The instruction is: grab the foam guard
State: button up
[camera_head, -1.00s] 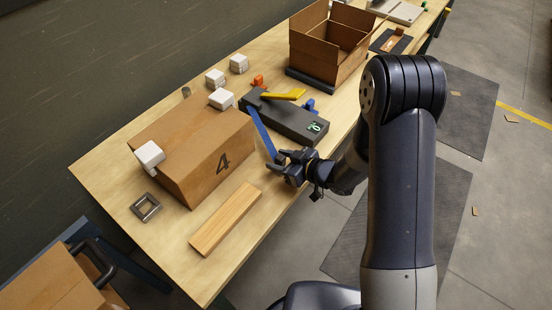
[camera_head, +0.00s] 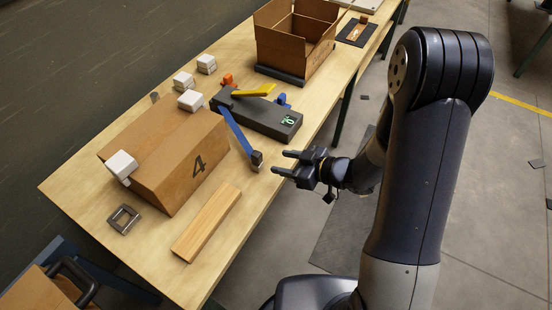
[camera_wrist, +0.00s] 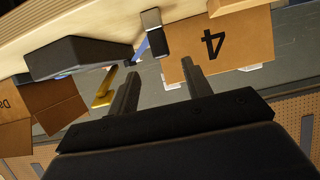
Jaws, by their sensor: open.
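Several white foam-like blocks are in the head view; I take these as the foam guards. One (camera_head: 121,165) sits on the near left corner of a closed cardboard box marked 4 (camera_head: 170,150), and one (camera_head: 191,100) on its far corner. Two more, a nearer one (camera_head: 184,82) and a farther one (camera_head: 206,64), stand on the table behind the box. My gripper (camera_head: 280,162) is open and empty at the table's right edge, apart from every block. In the wrist view, the open fingers (camera_wrist: 160,82) point toward the table and the box (camera_wrist: 222,42).
A dark scale-like device (camera_head: 262,118) with a green display has a blue arm (camera_head: 238,134) reaching toward my gripper. A wooden bar (camera_head: 207,222) and a metal square frame (camera_head: 124,219) lie near the box. An open carton (camera_head: 290,50) stands farther back.

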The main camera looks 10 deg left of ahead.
aim_at(122, 164)
jog(key=u, duration=2)
